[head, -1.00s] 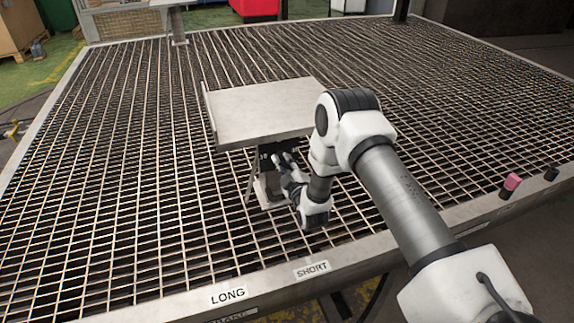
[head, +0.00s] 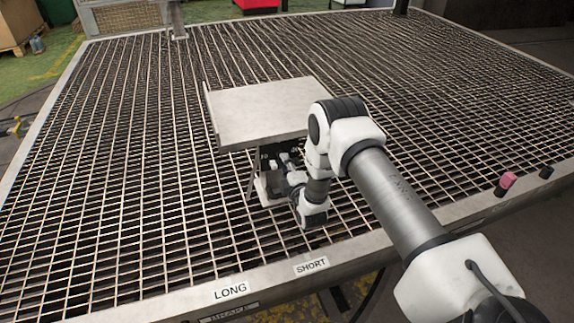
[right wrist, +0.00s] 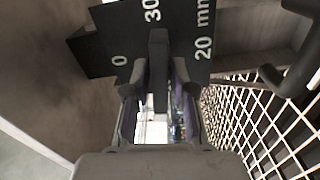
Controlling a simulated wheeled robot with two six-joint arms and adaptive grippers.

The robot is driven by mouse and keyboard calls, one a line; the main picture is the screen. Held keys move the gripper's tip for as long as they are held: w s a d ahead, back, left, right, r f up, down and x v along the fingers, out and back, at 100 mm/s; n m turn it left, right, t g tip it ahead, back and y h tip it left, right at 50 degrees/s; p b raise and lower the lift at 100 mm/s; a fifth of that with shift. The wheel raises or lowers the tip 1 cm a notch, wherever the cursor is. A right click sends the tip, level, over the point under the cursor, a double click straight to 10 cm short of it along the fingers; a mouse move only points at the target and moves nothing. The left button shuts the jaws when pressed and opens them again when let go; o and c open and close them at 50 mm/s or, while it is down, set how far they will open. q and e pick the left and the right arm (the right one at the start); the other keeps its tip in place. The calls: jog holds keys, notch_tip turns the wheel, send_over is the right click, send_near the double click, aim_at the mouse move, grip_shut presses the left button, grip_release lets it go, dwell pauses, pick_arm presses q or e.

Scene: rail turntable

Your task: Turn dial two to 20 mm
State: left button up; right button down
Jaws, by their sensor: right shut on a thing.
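A black dial plate (right wrist: 185,35) with the white marks 0, 30 and 20 mm shows at the top of the right wrist view. A dark grey bar-shaped knob (right wrist: 158,50) stands in front of it, its upper end just below the 30. The fingertips of my right gripper (right wrist: 159,82) are shut on the knob, one on each side. In the head view my right gripper (head: 287,163) is at the front of the stand under the plate, partly hidden by my wrist. The dial's number is not readable. My left gripper is out of view.
A flat grey metal plate (head: 260,110) overhangs the dial closely. The grating table (head: 120,200) is mostly bare around it. LONG (head: 230,290) and SHORT (head: 312,265) labels are on the front rim. A pink knob (head: 507,180) and a black knob (head: 546,172) are at the right edge.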

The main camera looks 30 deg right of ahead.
jog(key=shift+r+n+p, duration=0.2)
jog(key=shift+n+p, duration=0.45)
jog(key=shift+n, duration=0.55)
jog(key=shift+f+n, duration=0.15)
jog(key=shift+n, duration=0.35)
grip_release()
